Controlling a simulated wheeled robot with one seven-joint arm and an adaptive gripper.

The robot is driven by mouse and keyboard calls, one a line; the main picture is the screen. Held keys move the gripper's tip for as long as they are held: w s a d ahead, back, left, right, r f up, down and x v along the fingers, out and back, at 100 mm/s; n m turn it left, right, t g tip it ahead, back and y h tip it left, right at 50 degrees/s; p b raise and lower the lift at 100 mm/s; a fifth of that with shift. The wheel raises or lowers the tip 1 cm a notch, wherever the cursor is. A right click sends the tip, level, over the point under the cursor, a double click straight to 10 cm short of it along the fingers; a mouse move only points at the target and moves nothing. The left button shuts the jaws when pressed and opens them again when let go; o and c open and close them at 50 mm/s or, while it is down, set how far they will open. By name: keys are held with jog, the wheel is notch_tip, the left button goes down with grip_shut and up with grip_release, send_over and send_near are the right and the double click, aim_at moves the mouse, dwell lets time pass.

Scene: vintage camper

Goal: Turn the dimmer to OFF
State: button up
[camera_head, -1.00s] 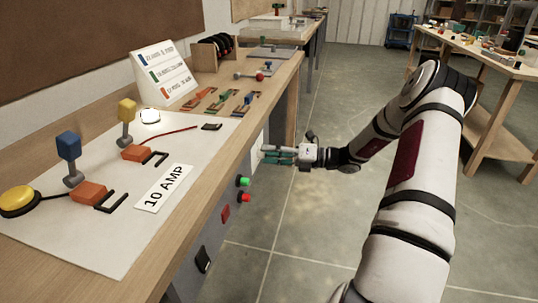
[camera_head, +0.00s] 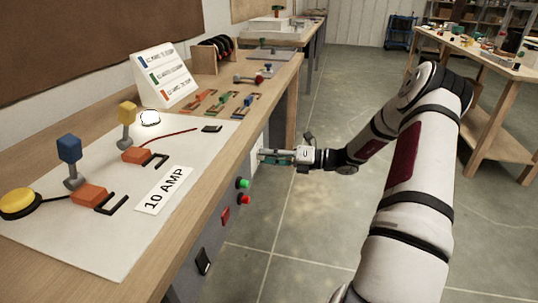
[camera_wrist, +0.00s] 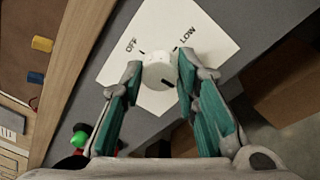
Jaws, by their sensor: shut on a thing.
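The dimmer is a round white knob (camera_wrist: 156,66) on a white plate (camera_wrist: 205,24) marked OFF and LOW, each with a short black tick. My gripper (camera_wrist: 160,76) is shut on the knob, with a teal-padded finger on either side of it. A dark mark shows low on the right of the knob; I cannot tell if it is the pointer. In the head view, my gripper (camera_head: 264,157) is at the bench's front panel and hides the knob.
A green button (camera_head: 243,183), a red button (camera_head: 244,199) and a black switch (camera_head: 203,261) are on the front panel near my gripper. The bench top (camera_head: 215,165) overhangs the panel.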

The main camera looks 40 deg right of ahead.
jog(key=n+h+b, duration=0.1)
jog(key=n+b, duration=0.2)
jog(key=n, duration=0.8)
jog(key=n+t+b, duration=0.1)
jog(key=n+b, duration=0.2)
jog(key=n, duration=0.8)
jog(key=n+t+h+b, duration=0.1)
jog(key=n+b, duration=0.2)
jog(key=n, duration=0.7)
jog(key=shift+s+a+f+n+h+b, duration=0.2)
jog(key=shift+s+a+n+h+b, duration=0.1)
jog(key=shift+n, duration=0.1)
jog(key=shift+r, duration=0.1)
dwell(0.4)
jog(key=o, duration=1.2)
jog(key=shift+w, duration=0.1)
jog(key=shift+c, duration=0.2)
jog(key=v, duration=1.2)
